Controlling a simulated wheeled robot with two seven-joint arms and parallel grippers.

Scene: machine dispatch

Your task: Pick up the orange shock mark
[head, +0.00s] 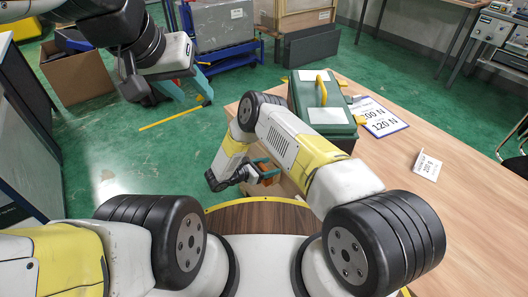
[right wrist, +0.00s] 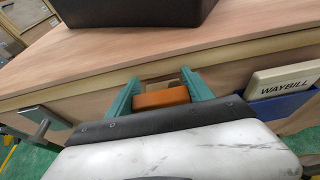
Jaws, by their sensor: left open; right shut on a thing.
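The orange shock mark (right wrist: 162,98) is a small orange block between the two teal fingers of my right gripper (right wrist: 165,100) in the right wrist view. The gripper is shut on it, beside the wooden table's front side, below the top edge. In the head view my right gripper (head: 263,170) shows partly behind my arm, with a bit of orange at its fingers. My left gripper (head: 188,92) is open and empty, with teal fingers, over the green floor at the upper left, far from the mark.
A green case (head: 325,138) with a yellow handle stands on the wooden table (head: 400,228). A waybill holder (right wrist: 284,80) is on the table's side, right of my gripper. A cardboard box (head: 78,80) stands on the floor.

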